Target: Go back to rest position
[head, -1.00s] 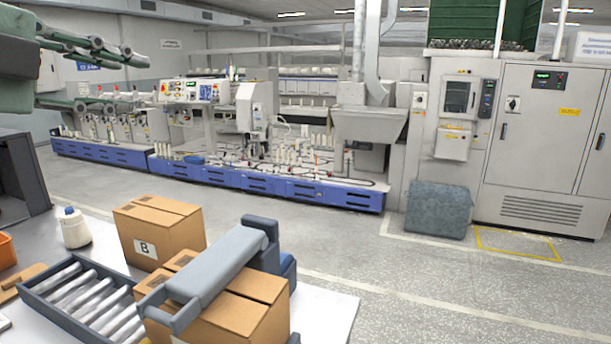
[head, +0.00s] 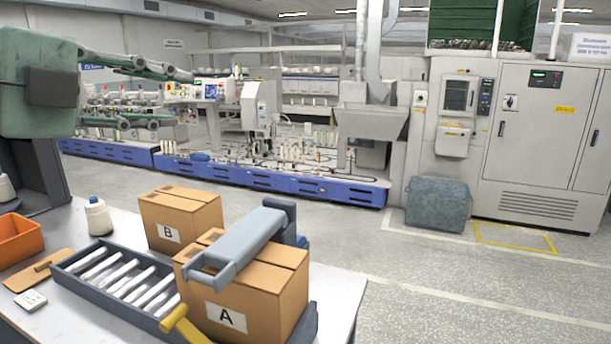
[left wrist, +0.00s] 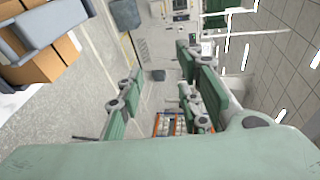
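My left gripper (head: 192,98) is at the upper left of the head view, raised above the level of the table. Its two green-and-grey fingers are spread wide with nothing between them. The left wrist view also shows the gripper (left wrist: 160,88) open and empty, with floor and cabinets beyond. My right gripper is in neither view. A tray with several white rollers or rods (head: 62,274) lies on the white table (head: 340,290), well below and apart from the left gripper.
Carton A (head: 262,318) stands at the table's right, with a grey-blue bar (head: 245,240) over it. Carton B (head: 180,222) is behind. Open floor lies right of the table.

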